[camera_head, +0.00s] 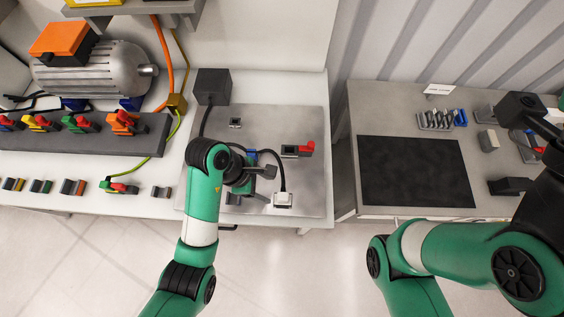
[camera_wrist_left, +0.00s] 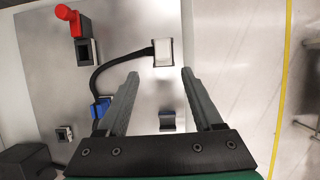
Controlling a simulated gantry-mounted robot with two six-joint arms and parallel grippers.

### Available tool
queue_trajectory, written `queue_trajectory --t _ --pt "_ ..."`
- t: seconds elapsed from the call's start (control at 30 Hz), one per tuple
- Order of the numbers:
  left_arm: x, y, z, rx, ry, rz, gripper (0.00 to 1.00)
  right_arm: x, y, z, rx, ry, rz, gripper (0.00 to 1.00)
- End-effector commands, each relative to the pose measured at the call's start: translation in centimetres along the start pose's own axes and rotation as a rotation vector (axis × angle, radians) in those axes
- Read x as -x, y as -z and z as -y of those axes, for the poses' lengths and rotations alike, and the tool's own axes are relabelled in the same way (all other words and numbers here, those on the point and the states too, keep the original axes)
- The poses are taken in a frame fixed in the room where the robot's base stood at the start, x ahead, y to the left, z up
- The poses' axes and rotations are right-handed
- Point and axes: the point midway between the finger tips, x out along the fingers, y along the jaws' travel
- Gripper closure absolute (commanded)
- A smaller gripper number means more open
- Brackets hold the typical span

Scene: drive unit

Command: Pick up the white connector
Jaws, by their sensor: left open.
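The white connector (camera_head: 283,200) sits near the front edge of the grey metal plate (camera_head: 307,183), at the end of a black cable. In the left wrist view the white connector (camera_wrist_left: 163,54) lies just beyond the fingertips, about midway between them. My left gripper (camera_wrist_left: 160,73) is open with nothing between its fingers. In the head view the left gripper (camera_head: 266,178) is beside the connector, up and to its left, partly hidden by its own wrist. My right arm reaches in at the right; its jaws cannot be made out clearly.
A red-levered part (camera_head: 299,150) and a blue connector (camera_wrist_left: 100,108) are on the plate. A black box (camera_head: 212,86) stands at its back left. A motor (camera_head: 95,70) and coloured connectors are farther left. The right table holds a black mat (camera_head: 415,170) and small parts.

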Motion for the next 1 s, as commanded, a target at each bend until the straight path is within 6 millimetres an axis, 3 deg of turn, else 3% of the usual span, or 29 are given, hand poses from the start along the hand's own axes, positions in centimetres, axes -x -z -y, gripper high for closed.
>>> queue_trajectory --t 0.03,0.1,0.33,0.63,0.87,1.0 --pt "1.5 -0.9 0.6 0.000 0.021 0.001 0.32 -1.7 1.6 0.0 0.000 0.000 0.001 0.34" --pt "1.8 -1.3 1.0 -0.003 0.030 0.001 0.32 -2.3 2.1 0.0 0.000 0.000 0.001 0.34" --pt "1.4 -1.5 1.1 -0.007 0.031 0.003 0.32 -2.2 2.0 0.0 0.000 0.000 0.002 0.34" --pt "-3.8 -1.4 1.2 -0.008 0.032 0.004 0.32 -1.3 1.2 0.0 0.000 0.000 0.002 0.34" --pt "-4.9 -1.5 1.1 -0.007 0.027 0.005 0.32 -1.3 1.1 0.0 0.000 0.000 0.002 0.34" --pt "-6.6 -1.2 0.8 -0.007 0.030 0.004 0.32 -0.7 0.6 0.0 0.000 0.000 0.001 0.34"
